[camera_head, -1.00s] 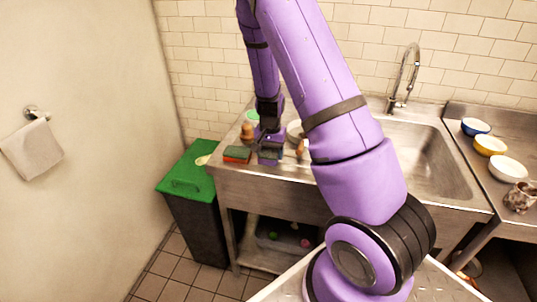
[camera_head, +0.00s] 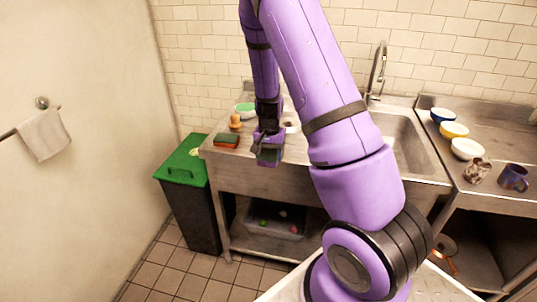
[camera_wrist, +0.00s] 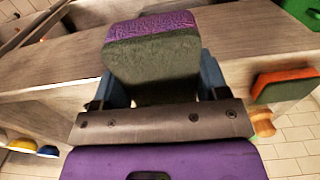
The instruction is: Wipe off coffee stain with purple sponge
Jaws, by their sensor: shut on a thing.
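My gripper (camera_head: 268,148) is near the front edge of the steel counter (camera_head: 240,155), left of the sink. It is shut on the purple sponge (camera_wrist: 150,58), which fills the space between the two blue-grey fingers in the wrist view. The sponge has a purple layer and a dark green-grey layer. In the head view the sponge is hard to separate from the gripper. I cannot make out a coffee stain in either view; my arm covers part of the counter and sink.
An orange and green sponge (camera_head: 226,141), a wooden brush (camera_head: 235,122) and a green-topped bowl (camera_head: 245,109) sit on the counter's left. A green-lidded bin (camera_head: 183,165) stands left. Blue, yellow (camera_head: 454,130) and white bowls and two mugs (camera_head: 513,177) stand right of the sink (camera_head: 412,150).

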